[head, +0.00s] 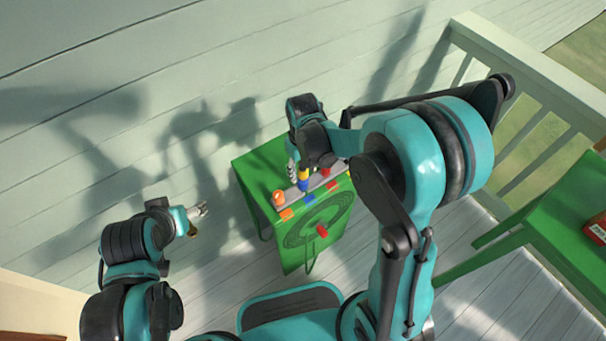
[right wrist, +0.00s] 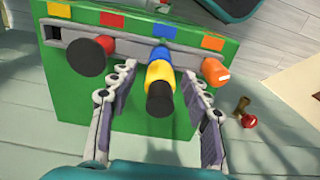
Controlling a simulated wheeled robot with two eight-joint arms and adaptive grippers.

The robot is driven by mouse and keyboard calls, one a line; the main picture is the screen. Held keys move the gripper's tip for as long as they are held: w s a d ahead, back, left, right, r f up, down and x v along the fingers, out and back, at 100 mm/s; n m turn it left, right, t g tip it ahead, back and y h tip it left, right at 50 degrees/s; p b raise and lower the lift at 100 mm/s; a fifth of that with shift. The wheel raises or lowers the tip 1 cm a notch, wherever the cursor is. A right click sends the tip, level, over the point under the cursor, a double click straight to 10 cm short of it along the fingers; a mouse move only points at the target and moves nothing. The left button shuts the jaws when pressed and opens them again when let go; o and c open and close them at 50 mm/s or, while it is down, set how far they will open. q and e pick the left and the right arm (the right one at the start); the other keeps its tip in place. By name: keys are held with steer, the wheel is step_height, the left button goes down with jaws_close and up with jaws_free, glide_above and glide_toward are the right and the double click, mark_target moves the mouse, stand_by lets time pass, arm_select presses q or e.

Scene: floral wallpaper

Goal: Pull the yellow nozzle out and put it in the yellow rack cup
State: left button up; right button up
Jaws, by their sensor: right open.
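The yellow nozzle (right wrist: 160,75), with a black end, stands above a blue part in the grey rack (right wrist: 135,47), in line with the blue label. It shows small in the head view (head: 304,176). My right gripper (right wrist: 161,78) is open, with one finger on either side of the nozzle and visible gaps. The rack position by the yellow label (right wrist: 58,9) shows a dark opening and no nozzle; in the head view my right arm partly covers that end. My left gripper (head: 199,211) is away to the left, its opening unclear.
A red nozzle (right wrist: 90,52) and an orange nozzle (right wrist: 215,71) stand on either side in the rack. The green stand (head: 292,258) has a red knob (head: 322,231) on its face. A green table (head: 560,215) stands right, a wall behind.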

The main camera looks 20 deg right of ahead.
steer(key=shift+r, duration=0.1)
steer(key=shift+c, duration=0.3)
jaws_close()
steer(key=shift+r, duration=0.15)
steer(key=shift+r+p, duration=1.6)
steer(key=shift+r, duration=0.35)
